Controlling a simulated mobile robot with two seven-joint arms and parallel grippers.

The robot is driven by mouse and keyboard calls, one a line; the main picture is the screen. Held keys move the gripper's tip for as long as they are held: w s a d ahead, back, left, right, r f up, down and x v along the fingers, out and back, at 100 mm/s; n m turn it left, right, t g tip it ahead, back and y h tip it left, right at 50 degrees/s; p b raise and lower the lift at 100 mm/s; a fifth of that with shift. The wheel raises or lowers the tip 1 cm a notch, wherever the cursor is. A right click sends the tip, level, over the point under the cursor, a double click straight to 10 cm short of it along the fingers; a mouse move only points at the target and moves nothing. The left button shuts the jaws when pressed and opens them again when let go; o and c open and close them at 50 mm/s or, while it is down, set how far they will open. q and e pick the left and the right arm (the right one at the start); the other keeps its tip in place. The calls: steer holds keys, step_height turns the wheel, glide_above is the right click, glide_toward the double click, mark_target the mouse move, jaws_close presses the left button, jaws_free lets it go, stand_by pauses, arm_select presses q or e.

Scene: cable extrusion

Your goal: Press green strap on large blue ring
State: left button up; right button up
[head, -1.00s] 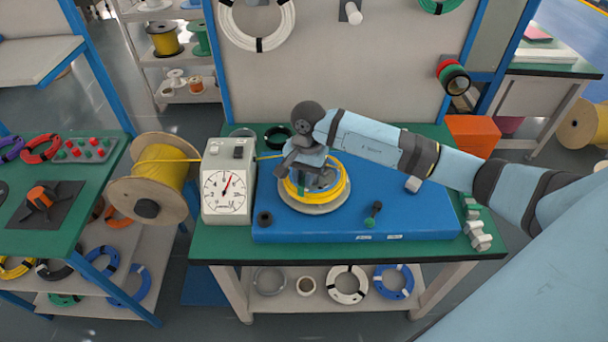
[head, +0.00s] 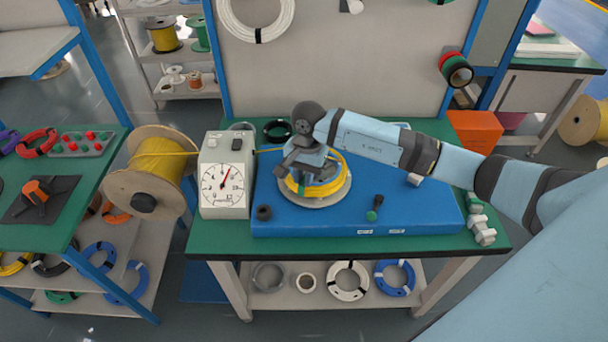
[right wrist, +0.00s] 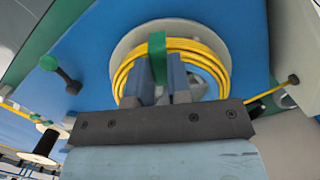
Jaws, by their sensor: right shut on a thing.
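My right gripper (head: 305,178) is low over a yellow cable coil (head: 340,175) on a round grey winding plate. In the right wrist view, its two fingers (right wrist: 159,78) are shut on a green strap (right wrist: 157,50), which stands upright at the yellow coil (right wrist: 190,45). The gripper hides part of the coil and the strap's lower end. A blue ring (head: 411,277) lies on the shelf under the bench, apart from the gripper. Other blue rings (head: 138,293) lie on the left shelf. No blue ring shows at the strap. My left gripper is out of view.
A dial box (head: 225,205) and a yellow cable spool (head: 160,160) stand left of the blue base plate (head: 400,222). White blocks (head: 483,235) sit at the right edge.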

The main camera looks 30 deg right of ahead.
steer(key=shift+f+b, duration=0.6)
steer(key=shift+f, duration=0.05)
stand_by(0.6)
steer(key=shift+s+f+b, duration=0.1)
steer(key=shift+f+b, duration=0.05)
steer(key=shift+b, duration=0.2)
stand_by(0.9)
stand_by(0.3)
steer(key=o, duration=0.8)
steer(key=shift+r+p, duration=1.65)
steer(key=shift+r, duration=2.45)
